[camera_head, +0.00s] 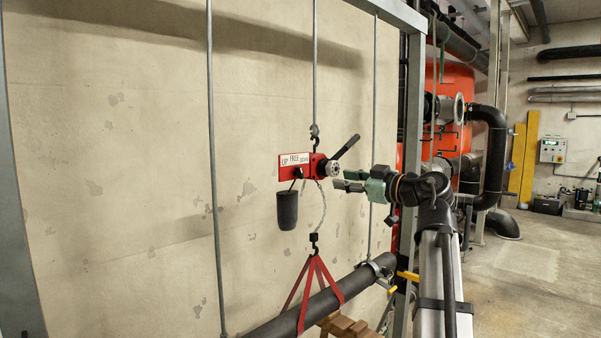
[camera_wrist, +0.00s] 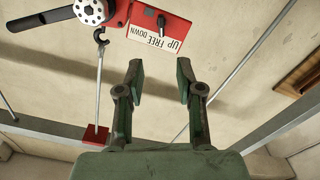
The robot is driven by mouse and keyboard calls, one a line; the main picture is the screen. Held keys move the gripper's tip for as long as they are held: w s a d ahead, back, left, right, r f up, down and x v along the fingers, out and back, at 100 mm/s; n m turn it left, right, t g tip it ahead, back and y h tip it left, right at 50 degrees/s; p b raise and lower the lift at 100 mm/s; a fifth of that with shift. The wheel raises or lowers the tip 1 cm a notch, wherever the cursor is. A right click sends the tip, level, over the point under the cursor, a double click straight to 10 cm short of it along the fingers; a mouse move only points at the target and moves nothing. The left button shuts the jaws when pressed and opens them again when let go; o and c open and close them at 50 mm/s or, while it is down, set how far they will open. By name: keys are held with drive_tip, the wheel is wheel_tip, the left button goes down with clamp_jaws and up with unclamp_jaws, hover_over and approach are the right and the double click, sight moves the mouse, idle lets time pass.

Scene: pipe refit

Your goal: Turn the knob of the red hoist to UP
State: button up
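The red hoist (camera_head: 318,160) hangs from a rod by a hook in front of the pale wall. Its white label (camera_head: 294,160) reads UP, FREE, DOWN, and appears upside down in the wrist view (camera_wrist: 154,39). The small knob (camera_wrist: 161,20) sits on the red plate beside the label in the wrist view. It looks roughly in line with FREE, but its exact setting is too small to tell. My gripper (camera_head: 345,182) is just right of the hoist, and its green fingers (camera_wrist: 160,78) are spread apart with nothing between them. They are apart from the knob.
A black lever (camera_head: 346,147) sticks out up and right from the hoist. A black chain bag (camera_head: 287,210) hangs below it. Red slings (camera_head: 316,268) hold a dark pipe (camera_head: 325,303) underneath. Vertical rods (camera_head: 213,170) stand before the wall. Open floor (camera_head: 535,270) lies at right.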

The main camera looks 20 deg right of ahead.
sight(302, 172)
drive_tip(key=p+x, duration=0.3)
drive_tip(key=x, duration=1.2)
drive_tip(key=shift+a, duration=0.2)
clamp_jaws()
